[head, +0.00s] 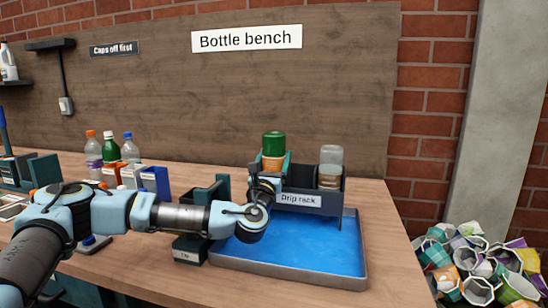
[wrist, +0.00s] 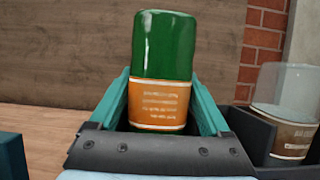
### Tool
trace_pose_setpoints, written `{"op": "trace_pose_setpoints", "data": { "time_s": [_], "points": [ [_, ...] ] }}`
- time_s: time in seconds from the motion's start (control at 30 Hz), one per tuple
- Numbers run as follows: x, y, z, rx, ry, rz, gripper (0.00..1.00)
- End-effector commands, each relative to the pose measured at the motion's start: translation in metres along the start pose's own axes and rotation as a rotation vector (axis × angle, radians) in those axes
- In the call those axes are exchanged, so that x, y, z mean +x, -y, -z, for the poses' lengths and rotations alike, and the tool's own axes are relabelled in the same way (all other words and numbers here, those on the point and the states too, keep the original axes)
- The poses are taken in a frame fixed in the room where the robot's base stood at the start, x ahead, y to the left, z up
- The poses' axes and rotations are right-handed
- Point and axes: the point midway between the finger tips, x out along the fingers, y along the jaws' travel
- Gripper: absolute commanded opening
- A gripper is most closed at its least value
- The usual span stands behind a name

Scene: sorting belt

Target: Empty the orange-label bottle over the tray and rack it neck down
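The orange-label bottle (head: 273,146) is green and stands upside down, base up, at the left part of the drip rack (head: 320,204). Its orange label shows clearly in the wrist view (wrist: 159,104). My gripper (head: 272,160) has its teal fingers on both sides of the bottle at label height, and they appear to press on it. The neck is hidden behind my gripper, so I cannot tell whether it sits in the rack slot. The blue tray (head: 352,279) lies below and in front of the rack.
A clear bottle (head: 331,157) stands neck down in the rack's right slot. Several capped bottles (head: 111,150) stand at the back left, behind small bins (head: 155,181). A pile of crushed containers (head: 483,265) lies right of the bench. The tray's right side is clear.

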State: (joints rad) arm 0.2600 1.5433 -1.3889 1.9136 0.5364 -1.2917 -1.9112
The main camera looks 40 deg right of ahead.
Motion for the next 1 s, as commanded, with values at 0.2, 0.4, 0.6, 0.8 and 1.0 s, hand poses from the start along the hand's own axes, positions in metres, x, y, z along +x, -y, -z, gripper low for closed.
{"op": "trace_pose_setpoints", "data": {
  "time_s": [0.2, 0.4, 0.6, 0.8, 1.0],
  "points": [
    [-0.026, -0.002, 0.018, -0.006, -0.030, -0.002, 1.00],
    [-0.059, -0.001, 0.012, -0.007, -0.020, -0.001, 1.00],
    [-0.077, -0.001, 0.006, -0.006, -0.014, -0.002, 1.00],
    [-0.078, -0.001, 0.003, -0.002, -0.007, -0.003, 1.00],
    [-0.077, -0.001, 0.000, -0.001, -0.003, -0.003, 1.00]
  ]
}}
